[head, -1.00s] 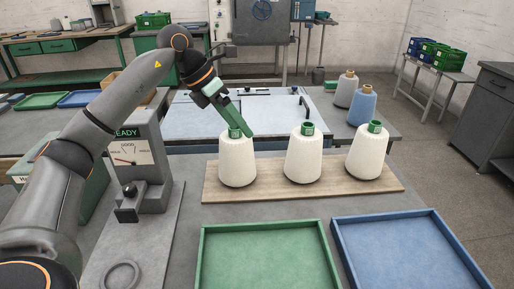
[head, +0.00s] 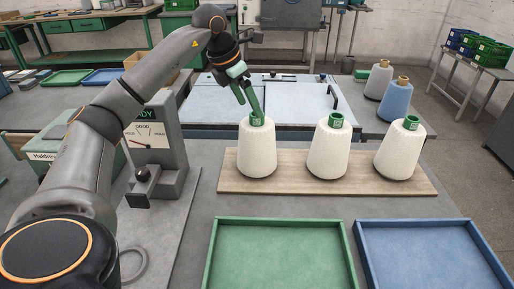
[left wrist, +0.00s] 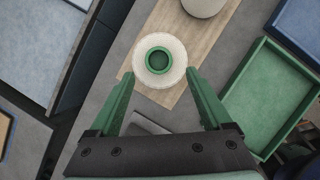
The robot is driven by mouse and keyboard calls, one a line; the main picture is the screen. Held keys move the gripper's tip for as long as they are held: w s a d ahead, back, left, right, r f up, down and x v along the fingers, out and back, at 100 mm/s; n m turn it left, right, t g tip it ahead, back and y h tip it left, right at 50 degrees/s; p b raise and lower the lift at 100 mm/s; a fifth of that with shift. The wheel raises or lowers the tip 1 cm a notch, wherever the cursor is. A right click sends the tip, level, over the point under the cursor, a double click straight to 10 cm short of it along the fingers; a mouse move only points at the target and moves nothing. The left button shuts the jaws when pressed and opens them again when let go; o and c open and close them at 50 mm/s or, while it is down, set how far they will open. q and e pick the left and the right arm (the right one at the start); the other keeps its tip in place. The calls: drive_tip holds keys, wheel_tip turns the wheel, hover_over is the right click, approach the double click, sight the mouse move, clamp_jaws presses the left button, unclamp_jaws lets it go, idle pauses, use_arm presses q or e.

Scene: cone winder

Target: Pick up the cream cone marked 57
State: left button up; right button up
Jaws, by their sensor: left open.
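Three cream cones with green tubes stand upright in a row on a wooden board (head: 230,184): a left cone (head: 257,153), a middle cone (head: 328,152) and a right cone (head: 399,152). Small labels show on the tubes, but I cannot read which is 57. My left gripper (head: 252,104) is open and empty, pointing down at the top of the left cone. In the left wrist view the green fingers (left wrist: 159,74) reach to either side of that cone's round top (left wrist: 159,84), with gaps. My right gripper is not in view.
A green tray (head: 281,219) and a blue tray (head: 420,223) lie in front of the board. A grey gauge stand (head: 171,170) is left of it. Behind, a grey-white cone (head: 378,79) and a blue cone (head: 396,100) stand at the back right.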

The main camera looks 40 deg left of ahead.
use_arm(q)
drive_tip(key=x, duration=0.4)
drive_tip(key=shift+w+f, duration=0.2)
drive_tip(key=shift+w, duration=0.15)
drive_tip(key=shift+r, duration=0.15)
clamp_jaws()
